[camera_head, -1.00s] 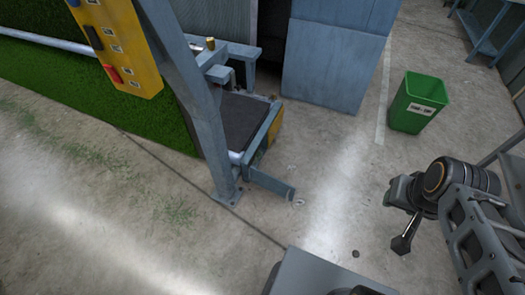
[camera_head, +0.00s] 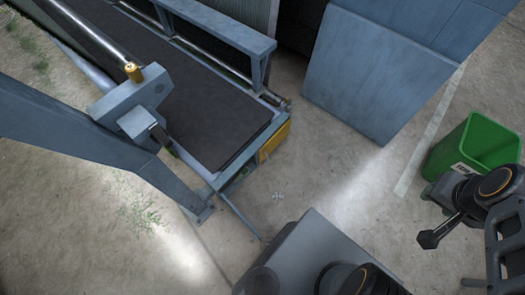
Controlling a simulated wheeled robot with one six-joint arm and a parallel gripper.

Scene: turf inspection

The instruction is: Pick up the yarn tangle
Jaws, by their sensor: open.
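A small whitish, straggly thing (camera_head: 278,196) lies flat on the concrete floor, near the end of the conveyor. It could be the yarn tangle, but it is too small to tell for certain. My gripper (camera_head: 430,237) is at the right, at the end of my folded arm, in front of the green bin. It is seen small and from above. It is open, with nothing seen in it, and far to the right of the whitish thing.
A conveyor with a dark belt (camera_head: 215,110) and blue-grey frame runs from upper left to the middle. A blue-grey cabinet (camera_head: 375,75) stands behind. A green bin (camera_head: 470,145) is at the right. Floor between conveyor, cabinet and my base is clear.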

